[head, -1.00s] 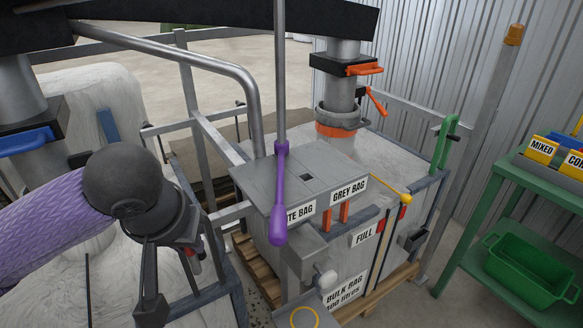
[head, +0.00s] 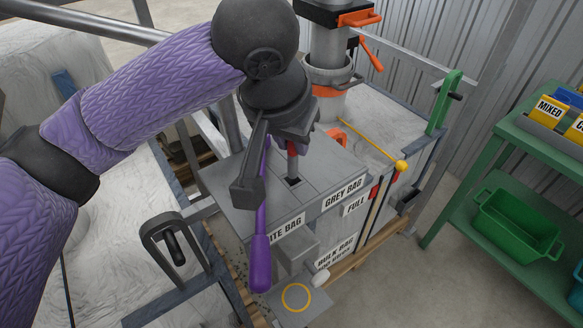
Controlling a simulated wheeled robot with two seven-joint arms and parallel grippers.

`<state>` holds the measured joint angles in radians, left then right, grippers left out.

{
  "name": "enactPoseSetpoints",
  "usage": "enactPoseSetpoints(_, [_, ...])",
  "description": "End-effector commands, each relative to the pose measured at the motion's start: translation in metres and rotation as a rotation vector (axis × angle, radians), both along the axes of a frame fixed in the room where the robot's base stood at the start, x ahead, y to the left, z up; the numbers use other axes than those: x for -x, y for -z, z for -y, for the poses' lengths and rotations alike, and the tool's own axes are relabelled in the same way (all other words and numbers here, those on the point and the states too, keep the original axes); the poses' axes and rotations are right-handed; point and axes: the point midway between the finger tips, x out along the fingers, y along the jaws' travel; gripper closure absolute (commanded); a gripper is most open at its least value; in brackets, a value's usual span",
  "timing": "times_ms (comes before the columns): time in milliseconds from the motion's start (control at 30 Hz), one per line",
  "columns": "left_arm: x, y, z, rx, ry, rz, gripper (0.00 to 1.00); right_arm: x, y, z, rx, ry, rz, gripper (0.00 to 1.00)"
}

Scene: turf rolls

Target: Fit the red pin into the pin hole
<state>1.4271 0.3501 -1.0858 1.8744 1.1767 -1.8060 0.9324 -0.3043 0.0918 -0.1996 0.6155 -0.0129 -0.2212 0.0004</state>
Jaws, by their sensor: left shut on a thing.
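The red pin (head: 292,148) is in my left gripper (head: 271,172), with its red part showing beside the dark jaw and a grey shank pointing down. The pin hole (head: 293,182) is a small dark square opening in the grey top plate (head: 325,175) behind the bag labels. The shank's lower end is over or at the hole; I cannot tell whether it has entered. My left gripper is shut on the pin, and its jaws and wrist hide part of the pin and plate. My right gripper is not in view.
A lever with a purple handle (head: 261,265) hangs down close to my left gripper. A green cart (head: 460,215) with a green bin (head: 517,226) is at the right.

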Motion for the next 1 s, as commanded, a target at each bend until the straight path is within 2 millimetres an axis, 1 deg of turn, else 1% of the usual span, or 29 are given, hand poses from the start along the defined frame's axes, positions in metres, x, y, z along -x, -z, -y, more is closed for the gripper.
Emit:
enactPoseSetpoints(33, [0.000,0.012,0.000,-0.001,0.000,-0.001,1.00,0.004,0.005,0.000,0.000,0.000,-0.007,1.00])
enactPoseSetpoints(200, [0.000,0.048,-0.001,0.000,-0.001,-0.002,1.00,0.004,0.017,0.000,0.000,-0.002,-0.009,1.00])
enactPoseSetpoints(267, [0.000,0.050,-0.001,0.000,-0.001,0.000,1.00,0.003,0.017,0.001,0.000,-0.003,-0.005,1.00])
enactPoseSetpoints(500, [0.000,0.049,0.000,0.000,-0.002,0.001,1.00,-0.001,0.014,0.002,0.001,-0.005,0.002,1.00])
enactPoseSetpoints(533, [0.000,0.049,0.000,0.000,-0.002,0.001,0.76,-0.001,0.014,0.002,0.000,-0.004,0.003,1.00])
enactPoseSetpoints(567, [0.000,0.049,0.000,0.001,-0.002,0.002,0.69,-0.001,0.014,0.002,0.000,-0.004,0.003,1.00])
enactPoseSetpoints(600, [0.000,0.049,0.000,0.001,-0.002,0.002,0.61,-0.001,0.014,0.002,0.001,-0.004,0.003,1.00])
enactPoseSetpoints(700, [0.000,0.049,0.000,0.001,-0.002,0.002,0.42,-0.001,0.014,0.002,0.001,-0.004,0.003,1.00])
enactPoseSetpoints(933, [0.000,0.049,0.000,0.001,-0.002,0.002,0.42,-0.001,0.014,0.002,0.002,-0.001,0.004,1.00])
enactPoseSetpoints(1000, [0.000,0.046,-0.001,0.001,-0.001,0.002,0.42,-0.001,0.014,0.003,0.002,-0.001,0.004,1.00])
